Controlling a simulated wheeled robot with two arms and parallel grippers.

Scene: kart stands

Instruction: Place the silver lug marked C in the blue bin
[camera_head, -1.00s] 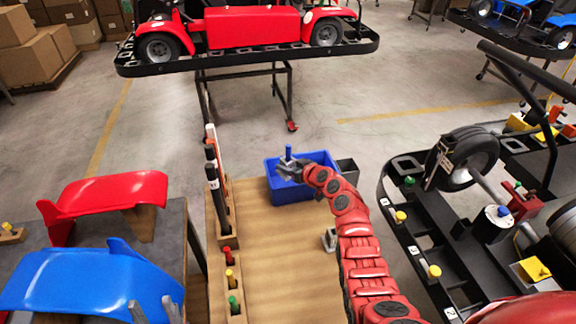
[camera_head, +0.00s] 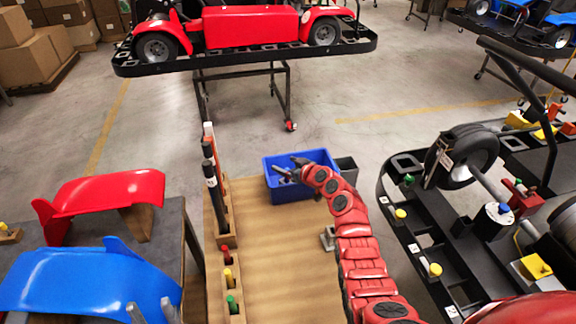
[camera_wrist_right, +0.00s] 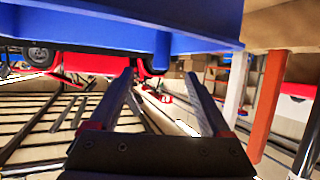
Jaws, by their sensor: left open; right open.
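The blue bin (camera_head: 300,162) stands at the far end of the wooden table. My right gripper (camera_head: 285,174) is at the bin, with its fingers apart and nothing visible between them. In the right wrist view the open fingers (camera_wrist_right: 159,76) are empty, and a blue wall of the bin (camera_wrist_right: 120,22) fills the top. No silver lug marked C can be made out; the bin's inside is largely hidden by my gripper and arm. My left gripper (camera_head: 153,312) shows only its grey fingertips at the bottom left, apart and empty, by the blue body panel (camera_head: 90,280).
A wooden rack on the table's left holds red (camera_head: 226,252), yellow (camera_head: 228,275) and green (camera_head: 232,302) pegs, with tall rods behind. A grey bracket (camera_head: 327,238) sits beside my right arm. A black kart frame (camera_head: 395,185) stands right. The table's middle is clear.

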